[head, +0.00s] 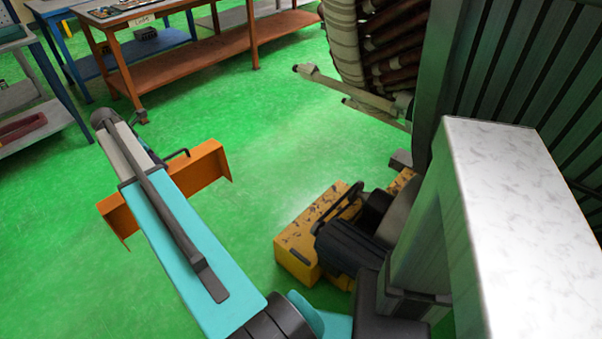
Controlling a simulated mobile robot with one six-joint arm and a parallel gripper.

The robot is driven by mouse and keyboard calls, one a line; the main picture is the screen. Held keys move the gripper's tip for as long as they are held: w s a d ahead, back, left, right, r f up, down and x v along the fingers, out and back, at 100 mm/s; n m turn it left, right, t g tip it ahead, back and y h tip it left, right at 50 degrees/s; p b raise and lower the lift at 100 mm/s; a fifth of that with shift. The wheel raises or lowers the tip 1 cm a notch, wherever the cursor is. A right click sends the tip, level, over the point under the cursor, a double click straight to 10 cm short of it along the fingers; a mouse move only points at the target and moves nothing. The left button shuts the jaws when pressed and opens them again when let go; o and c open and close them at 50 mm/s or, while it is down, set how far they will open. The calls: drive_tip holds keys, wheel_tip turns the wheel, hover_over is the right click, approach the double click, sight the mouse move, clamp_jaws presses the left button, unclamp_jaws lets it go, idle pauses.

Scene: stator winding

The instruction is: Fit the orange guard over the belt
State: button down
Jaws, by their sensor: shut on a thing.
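The orange guard (207,168) is a long channel-shaped cover with a dark handle, held in the air left of the machine. My arm crosses in front of its middle and hides part of it. My gripper (158,160) is mostly hidden behind my arm, at the guard's handle, and is shut on the guard. A dark motor (350,245) sits on a worn yellow base (297,252) to the right, apart from the guard. I cannot make out the belt clearly; the motor and machine parts crowd that spot.
A large ribbed machine (520,70) and a white-topped block (515,200) fill the right side. A pale bar (345,88) juts left from the machine. An orange workbench (190,55) stands at the back. Green floor (250,130) between is clear.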

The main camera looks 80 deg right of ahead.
drive_tip(key=b, duration=0.5)
approach(204, 158)
drive_tip(key=s+f, duration=0.1)
drive_tip(key=f, duration=0.1)
drive_tip(key=s+f, duration=0.1)
drive_tip(key=f, duration=0.1)
drive_tip(key=s+f, duration=0.2)
drive_tip(key=shift+d, duration=0.15)
drive_tip(key=s+d+f+b, duration=0.4)
drive_tip(key=s+d+f, duration=0.2)
drive_tip(key=s, duration=0.6)
drive_tip(key=s+d+f+b, duration=0.4)
drive_tip(key=s+d+f, duration=0.2)
drive_tip(key=s, duration=0.7)
drive_tip(key=s+d+f+b, duration=0.5)
drive_tip(key=s+d, duration=0.5)
drive_tip(key=s, duration=0.3)
drive_tip(key=shift+f+t, duration=0.3)
drive_tip(key=shift+f, duration=0.25)
drive_tip(key=shift+s, duration=0.1)
